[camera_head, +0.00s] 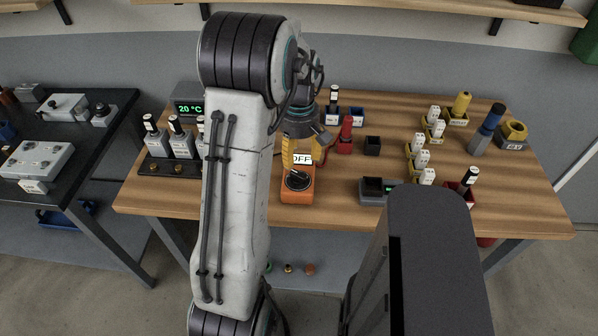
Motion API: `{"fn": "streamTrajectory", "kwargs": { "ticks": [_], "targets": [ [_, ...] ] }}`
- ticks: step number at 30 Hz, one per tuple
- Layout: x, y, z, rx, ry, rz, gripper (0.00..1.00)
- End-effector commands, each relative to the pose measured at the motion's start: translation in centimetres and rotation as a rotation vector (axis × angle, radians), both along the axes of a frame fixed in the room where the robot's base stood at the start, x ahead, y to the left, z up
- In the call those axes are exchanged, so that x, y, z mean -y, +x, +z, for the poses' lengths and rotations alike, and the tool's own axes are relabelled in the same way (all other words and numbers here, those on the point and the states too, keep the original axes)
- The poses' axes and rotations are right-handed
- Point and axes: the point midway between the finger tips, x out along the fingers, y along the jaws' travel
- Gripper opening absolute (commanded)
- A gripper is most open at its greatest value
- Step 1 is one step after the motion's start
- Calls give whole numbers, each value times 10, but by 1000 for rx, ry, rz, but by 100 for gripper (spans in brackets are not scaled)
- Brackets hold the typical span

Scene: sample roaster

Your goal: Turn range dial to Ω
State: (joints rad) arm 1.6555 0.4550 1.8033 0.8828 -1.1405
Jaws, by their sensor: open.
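The range dial (297,181) is a dark round knob on the front of an orange meter (298,198) near the table's front edge. A white label reading "OFF" (302,159) shows just behind the dial. Where the dial's pointer stands and the Ω mark are too small to tell. My gripper (297,150) hangs above and behind the dial, pointing down, and partly hides the back of the meter. It is open, and I see nothing held in it. Whether its fingertips touch the meter cannot be told.
My arm hides part of the table's left side. Small bottles (176,137) stand on a black rack at left, by a "20 °C" display (189,107).

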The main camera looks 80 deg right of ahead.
Motion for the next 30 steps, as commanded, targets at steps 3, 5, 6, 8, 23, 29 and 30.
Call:
{"fn": "streamTrajectory", "kwargs": {
  "ticks": [3,5,6,8,23,29,30],
  "targets": [
    [0,0,-2,0,1,47,52],
    [-1,0,-6,1,3,59,52],
    [-1,0,-10,0,4,63,52],
    [-1,0,-16,0,4,65,52],
    [0,0,-68,0,2,63,52],
    [0,0,-73,0,1,62,52],
    [0,0,-74,0,0,62,52]
  ]
}}
